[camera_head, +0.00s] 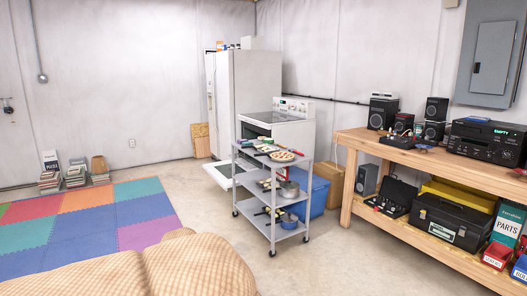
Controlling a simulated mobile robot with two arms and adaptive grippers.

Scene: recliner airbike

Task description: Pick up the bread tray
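A grey wheeled cart (308,184) stands in the middle of the room, in front of the white stove. On its top shelf lies a round pizza-like item (282,156) at the right, with small dark items (247,142) at the left. Pans and other kitchen items sit on the lower shelves. I cannot tell which item is the bread tray, as the things on the cart are too small. Neither of my grippers is in view.
The white stove (295,131) has its door (218,175) lowered beside the cart. A blue bin (319,193) stands behind it. A loaded wooden workbench (350,140) lines the right. A brown recliner (190,262) fills the front left. Bare floor (330,255) lies before the cart.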

